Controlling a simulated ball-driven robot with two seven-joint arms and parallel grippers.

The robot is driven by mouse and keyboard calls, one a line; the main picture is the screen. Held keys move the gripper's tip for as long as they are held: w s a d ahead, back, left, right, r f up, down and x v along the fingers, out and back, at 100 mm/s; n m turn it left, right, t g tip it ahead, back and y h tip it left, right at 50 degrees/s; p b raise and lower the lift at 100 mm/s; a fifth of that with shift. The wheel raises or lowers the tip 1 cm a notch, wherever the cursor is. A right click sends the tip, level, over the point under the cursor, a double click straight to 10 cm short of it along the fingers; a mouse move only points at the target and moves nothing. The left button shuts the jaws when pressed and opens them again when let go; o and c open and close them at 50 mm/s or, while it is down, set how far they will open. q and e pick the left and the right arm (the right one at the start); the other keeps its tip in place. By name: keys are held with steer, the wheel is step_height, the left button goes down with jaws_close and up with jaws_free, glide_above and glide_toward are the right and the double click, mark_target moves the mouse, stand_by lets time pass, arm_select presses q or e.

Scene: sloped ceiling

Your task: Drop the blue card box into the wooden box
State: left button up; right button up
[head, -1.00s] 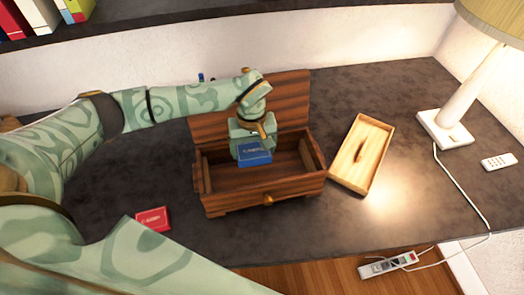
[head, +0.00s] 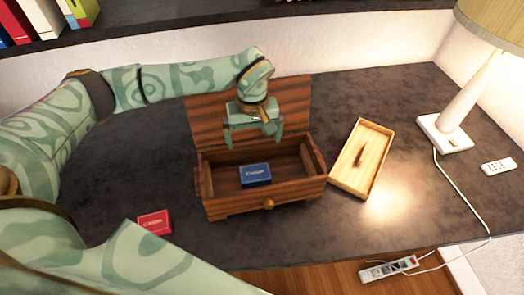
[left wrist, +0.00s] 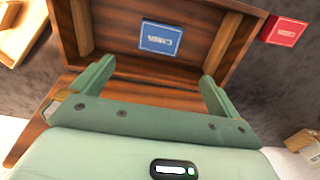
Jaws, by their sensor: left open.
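The blue card box (head: 255,175) lies flat inside the wooden box (head: 262,205), a little left of the middle of its floor. The blue card box also shows in the left wrist view (left wrist: 160,38), beyond my fingertips. The wooden box has its lid raised at the back. My left gripper (head: 254,142) is open and empty above the back part of the wooden box, its fingers apart and clear of the card box. In the left wrist view the two fingers (left wrist: 157,72) stand wide apart. My right gripper is not in view.
A red card box (head: 154,223) lies on the dark desk left of the wooden box. A light wooden tray (head: 344,180) is to the right. A lamp (head: 455,125), a remote (head: 497,166) and a power strip (head: 388,269) are farther right.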

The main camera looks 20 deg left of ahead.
arm_select(q)
step_height(320, 180, up, 10)
steer(key=shift+f+p, duration=0.15)
steer(key=shift+p, duration=0.2)
